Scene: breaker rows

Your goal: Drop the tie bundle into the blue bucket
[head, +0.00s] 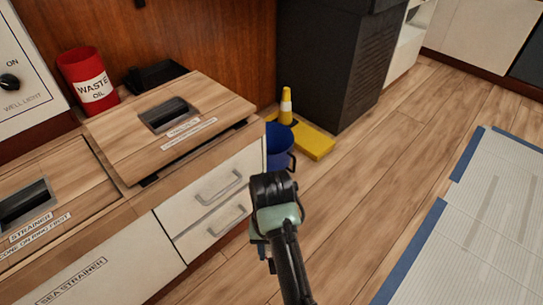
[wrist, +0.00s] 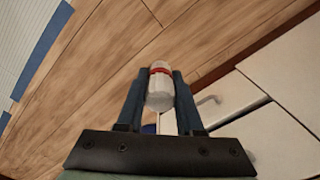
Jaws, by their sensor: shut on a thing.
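My gripper (wrist: 161,74) is shut on the tie bundle (wrist: 160,96), a white bundle with a red band, held between the two fingers in the wrist view. In the head view my gripper (head: 273,187) is beside the drawer cabinet's right end, and the bundle is hidden there. The blue bucket (head: 279,152) stands on the floor just past the cabinet's end, above my gripper in the picture. The cabinet hides its left part and my gripper covers some of its lower part.
A yellow base with a cone (head: 287,106) is behind the bucket. A dark bin (head: 338,65) stands behind that. The drawer cabinet (head: 213,187) with handles is at left, with a red waste oil can (head: 88,78) on top. Floor (head: 365,180) to the right is clear.

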